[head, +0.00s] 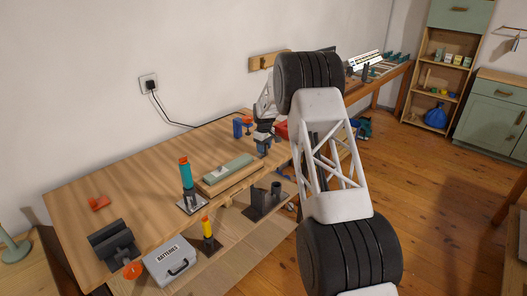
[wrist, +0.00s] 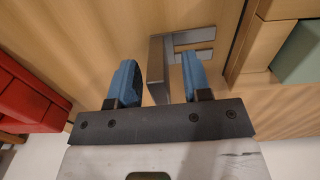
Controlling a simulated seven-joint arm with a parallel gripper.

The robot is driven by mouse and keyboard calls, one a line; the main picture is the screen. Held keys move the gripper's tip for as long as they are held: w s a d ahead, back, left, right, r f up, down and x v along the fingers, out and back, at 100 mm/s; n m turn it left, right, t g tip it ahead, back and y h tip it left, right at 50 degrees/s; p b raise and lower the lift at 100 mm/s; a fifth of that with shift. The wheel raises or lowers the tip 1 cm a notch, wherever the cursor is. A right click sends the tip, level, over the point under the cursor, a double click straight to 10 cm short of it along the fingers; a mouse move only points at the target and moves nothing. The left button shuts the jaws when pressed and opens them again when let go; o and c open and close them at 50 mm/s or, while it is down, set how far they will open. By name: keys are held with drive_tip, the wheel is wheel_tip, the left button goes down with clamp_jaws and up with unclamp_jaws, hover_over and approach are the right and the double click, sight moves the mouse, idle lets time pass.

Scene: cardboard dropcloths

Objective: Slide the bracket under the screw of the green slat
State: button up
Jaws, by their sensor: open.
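The grey metal bracket (wrist: 157,68) lies on the wooden tabletop in the wrist view. Its upright plate stands between my two blue fingertips, and its slotted, fork-like flat part extends right, toward the slat. My gripper (wrist: 156,80) is open around the plate, with a visible gap on each side. In the head view my gripper (head: 262,142) is low at the slat's far right end; the bracket is not clear there. The green slat (head: 238,165) lies on a wooden block; its end also shows in the wrist view (wrist: 300,55). The screw is not clearly visible.
A teal-handled tool (head: 185,172) stands upright on a plate left of the slat. A red container (wrist: 28,95) is left of my gripper in the wrist view. A grey batteries case (head: 170,262) and a yellow-handled tool (head: 206,229) are nearer. The table's left-middle is mostly clear.

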drive_tip(key=shift+f, duration=0.8)
clamp_jaws()
